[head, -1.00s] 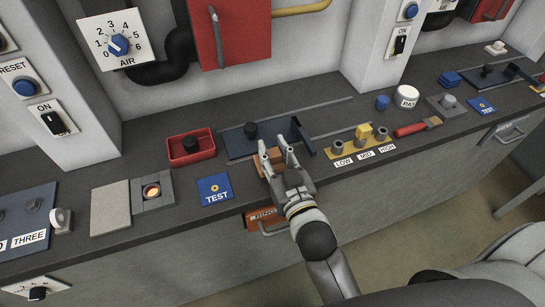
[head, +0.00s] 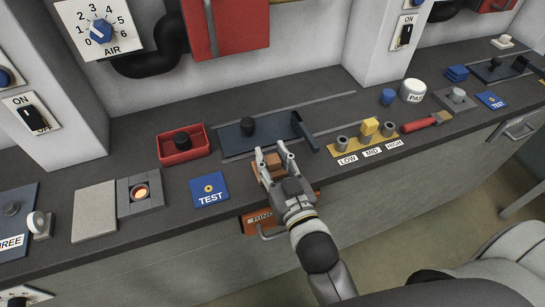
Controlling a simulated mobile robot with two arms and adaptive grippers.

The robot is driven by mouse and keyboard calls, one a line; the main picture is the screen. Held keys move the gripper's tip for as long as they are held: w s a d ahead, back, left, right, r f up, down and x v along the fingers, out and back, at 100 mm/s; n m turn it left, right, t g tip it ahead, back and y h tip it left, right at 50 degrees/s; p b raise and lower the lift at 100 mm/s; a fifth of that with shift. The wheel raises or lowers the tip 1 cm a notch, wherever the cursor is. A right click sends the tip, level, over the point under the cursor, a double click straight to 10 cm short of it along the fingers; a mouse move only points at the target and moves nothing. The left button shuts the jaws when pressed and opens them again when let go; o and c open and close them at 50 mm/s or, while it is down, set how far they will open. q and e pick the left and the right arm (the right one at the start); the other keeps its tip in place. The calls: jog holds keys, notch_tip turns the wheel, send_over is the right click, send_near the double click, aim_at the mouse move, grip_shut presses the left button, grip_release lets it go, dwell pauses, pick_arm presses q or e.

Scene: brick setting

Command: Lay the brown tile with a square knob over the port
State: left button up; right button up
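The brown tile (head: 315,193) lies on the bench front below my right gripper, mostly hidden by it. Its square brown knob (head: 272,161) shows between the fingers. My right gripper (head: 270,153) has its fingers apart, one each side of the knob; whether they touch it is unclear. The port looks to be the round glowing orange opening (head: 140,191) in a grey square block (head: 126,204), left of the blue TEST plate. Nothing covers it. My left gripper is out of view.
Between tile and port lies the blue TEST plate (head: 220,188). Behind stand a red tray (head: 170,158) with a black knob and a dark blue plate (head: 232,138) with a handle. A grey slab (head: 94,210) lies left of the port. Yellow LOW/MID/HIGH posts (head: 369,128) stand right.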

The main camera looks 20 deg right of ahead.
jog(key=shift+o, duration=1.2)
jog(key=shift+r, duration=0.1)
